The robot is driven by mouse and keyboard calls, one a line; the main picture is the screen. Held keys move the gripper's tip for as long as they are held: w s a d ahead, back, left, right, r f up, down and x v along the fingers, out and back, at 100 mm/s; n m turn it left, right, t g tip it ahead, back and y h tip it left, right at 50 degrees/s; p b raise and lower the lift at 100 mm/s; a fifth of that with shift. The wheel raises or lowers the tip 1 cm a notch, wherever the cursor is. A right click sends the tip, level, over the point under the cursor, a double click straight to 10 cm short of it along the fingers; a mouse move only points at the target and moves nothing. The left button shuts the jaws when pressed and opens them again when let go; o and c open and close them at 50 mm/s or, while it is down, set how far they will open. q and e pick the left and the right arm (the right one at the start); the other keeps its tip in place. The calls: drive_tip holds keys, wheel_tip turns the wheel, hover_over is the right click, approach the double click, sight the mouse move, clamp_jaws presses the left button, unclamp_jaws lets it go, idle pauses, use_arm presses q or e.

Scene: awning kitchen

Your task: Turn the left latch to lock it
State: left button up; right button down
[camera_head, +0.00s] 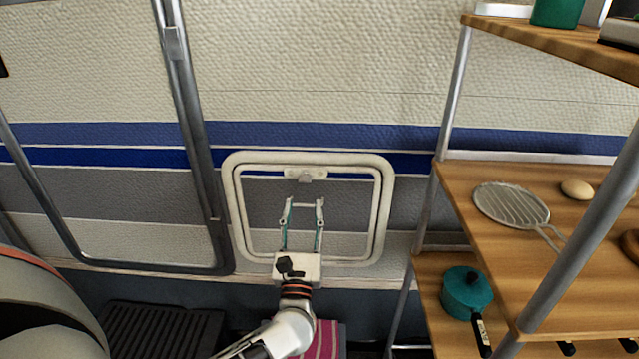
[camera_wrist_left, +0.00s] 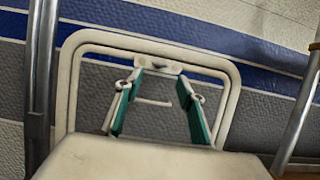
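A cream-framed hatch (camera_head: 381,210) is set in the striped wall; its frame also shows in the left wrist view (camera_wrist_left: 66,85). A small pale latch (camera_head: 305,176) sits at the middle of the hatch's top edge, and it shows beyond the fingers in the left wrist view (camera_wrist_left: 158,66). It is the only latch I can make out; its exact turn is too small to tell. My left gripper (camera_head: 304,204) is in front of the hatch, pointing at the latch from below. Its teal-padded fingers (camera_wrist_left: 159,76) are apart with nothing held between them. My right gripper is out of view.
A grey metal tube frame (camera_head: 187,100) stands left of the hatch. A wooden shelf unit (camera_head: 470,185) stands at the right, with a strainer (camera_head: 512,205), an egg-like item (camera_head: 577,189) and a teal pan (camera_head: 466,292). The wall above the hatch is clear.

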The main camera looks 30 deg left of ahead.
sight(305, 174)
use_arm(q)
drive_tip(key=x, duration=0.7)
drive_tip(key=shift+a+r, duration=0.2)
drive_tip(key=shift+r, duration=0.1)
drive_tip(key=shift+w, duration=0.1)
drive_tip(key=c, duration=1.1)
